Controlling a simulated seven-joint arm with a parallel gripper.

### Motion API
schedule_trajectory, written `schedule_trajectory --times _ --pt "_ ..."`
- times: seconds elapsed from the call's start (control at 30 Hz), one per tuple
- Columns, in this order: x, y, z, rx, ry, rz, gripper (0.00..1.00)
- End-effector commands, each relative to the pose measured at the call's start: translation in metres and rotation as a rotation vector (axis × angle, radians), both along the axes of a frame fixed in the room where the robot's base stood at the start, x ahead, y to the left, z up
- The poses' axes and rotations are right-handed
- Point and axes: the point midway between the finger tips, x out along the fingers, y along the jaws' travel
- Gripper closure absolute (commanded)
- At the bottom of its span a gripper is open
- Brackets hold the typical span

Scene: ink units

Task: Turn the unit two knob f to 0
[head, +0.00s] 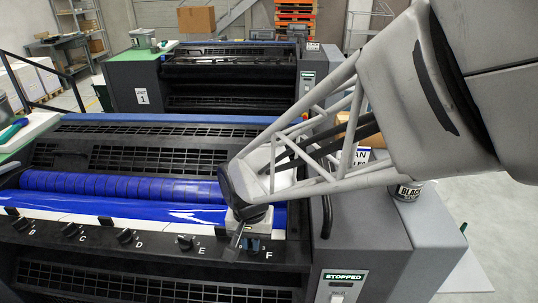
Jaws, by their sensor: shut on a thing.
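The near unit has a row of black knobs on its front strip, with the letters B, C, D, E and F. Knob f (253,246) is at the right end of the row, beside the letter F. My gripper (243,243) comes down from the upper right and is shut on knob f. Its fingers cover most of the knob, so its pointer and setting cannot be read. Knob E (185,242) stands clear to the left.
A blue ink roller and sheet (120,188) lie behind the knobs. A dark handle (326,215) and a grey cabinet with a "STOPPED" display (345,276) are at the right. A black-labelled can (408,191) stands behind. Another unit, marked 1 (142,97), is farther back.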

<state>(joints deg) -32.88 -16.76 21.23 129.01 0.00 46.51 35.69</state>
Motion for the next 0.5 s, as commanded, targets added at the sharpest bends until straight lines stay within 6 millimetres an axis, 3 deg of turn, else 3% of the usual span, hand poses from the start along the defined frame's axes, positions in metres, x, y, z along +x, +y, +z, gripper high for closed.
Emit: schedule_trajectory --times 0.5 --pt "-0.0001 -0.0001 0.0 0.0 0.001 0.491 1.0"
